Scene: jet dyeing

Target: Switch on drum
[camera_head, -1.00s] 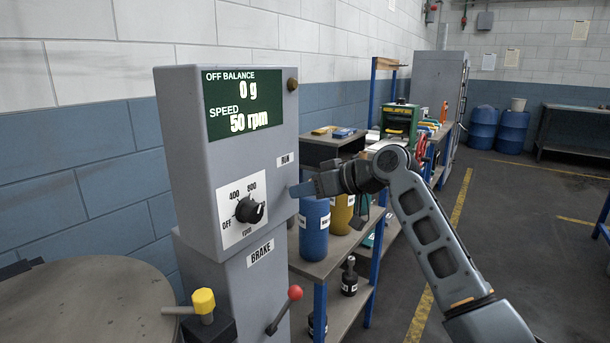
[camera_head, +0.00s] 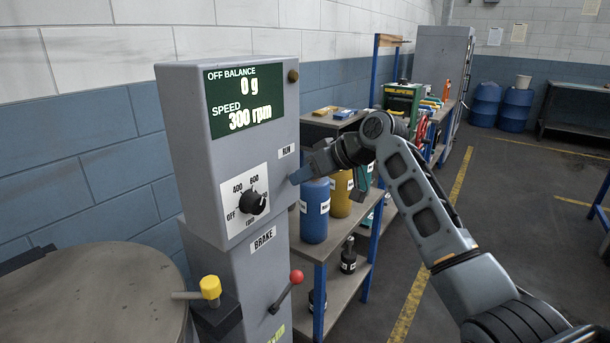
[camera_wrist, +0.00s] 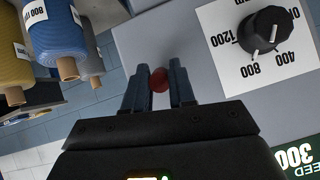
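The grey drum control box (camera_head: 178,120) has a green display (camera_head: 243,100) reading off balance 0 g and speed 300 rpm. Its black rpm dial (camera_head: 252,204) points to the right, away from OFF; the dial also shows in the wrist view (camera_wrist: 263,35). A RUN label (camera_head: 286,151) is on the right of its front. My gripper (camera_head: 297,177) is at the box's front just below that label. In the wrist view my gripper (camera_wrist: 160,80) has its fingers apart, with a round red piece (camera_wrist: 160,79) between them. I cannot tell whether they touch it.
A red-knobbed brake lever (camera_head: 296,277) and a yellow-knobbed handle (camera_head: 210,287) are lower down. A round metal lid (camera_head: 90,300) is at the lower left. A shelf (camera_head: 325,250) holds a blue spool (camera_head: 314,215) behind my gripper. Open floor lies to the right.

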